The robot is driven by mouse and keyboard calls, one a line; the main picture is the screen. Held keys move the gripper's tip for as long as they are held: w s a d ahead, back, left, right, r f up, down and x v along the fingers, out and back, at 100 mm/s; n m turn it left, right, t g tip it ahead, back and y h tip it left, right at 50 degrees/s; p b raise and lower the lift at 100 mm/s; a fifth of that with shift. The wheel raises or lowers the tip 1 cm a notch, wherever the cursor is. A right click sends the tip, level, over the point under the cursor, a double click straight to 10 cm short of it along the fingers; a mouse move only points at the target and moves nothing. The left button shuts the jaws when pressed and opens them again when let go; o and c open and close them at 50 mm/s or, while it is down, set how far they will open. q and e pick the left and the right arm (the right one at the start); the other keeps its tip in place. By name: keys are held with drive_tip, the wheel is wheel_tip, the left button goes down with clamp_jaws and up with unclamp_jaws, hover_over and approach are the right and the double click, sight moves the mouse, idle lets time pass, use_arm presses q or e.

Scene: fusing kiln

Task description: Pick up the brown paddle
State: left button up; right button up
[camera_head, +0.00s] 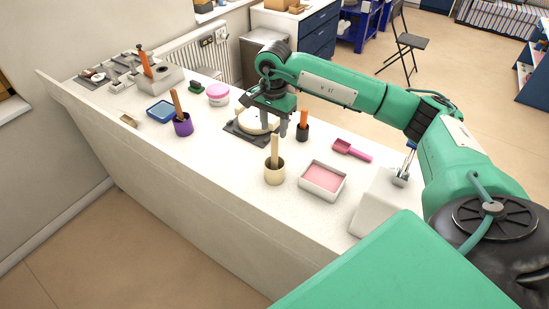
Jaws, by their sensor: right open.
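A brown paddle-like handle (177,101) stands tilted in a purple cup (183,125) on the left part of the white counter. A lighter tan handle (275,149) stands upright in a cream cup (274,173) near the middle. An orange handle (304,118) stands in a black cup (302,133). Only the handles show; their lower ends are hidden in the cups. My right gripper (268,116) is open and empty above a dark plate with a pale round piece (254,122), behind the tan handle and right of the purple cup. My left gripper is not in view.
A white tray of pink material (323,180), a pink scoop (352,150) and a white block (378,202) lie to the right. A blue tray (161,111), a pink-lidded jar (217,95) and a grey block with an orange-handled tool (156,78) are left.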

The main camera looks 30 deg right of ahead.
sight(274, 135)
drive_tip(key=shift+w+f, duration=0.1)
drive_tip(key=shift+f, duration=0.6)
drive_tip(key=shift+f+p, duration=0.45)
drive_tip(key=shift+p, duration=0.25)
wheel_tip(274, 135, down, 3)
drive_tip(key=shift+f+p, duration=0.15)
drive_tip(key=shift+p, duration=0.85)
drive_tip(key=shift+d+f, duration=0.1)
drive_tip(key=shift+f, duration=0.45)
clamp_jaws()
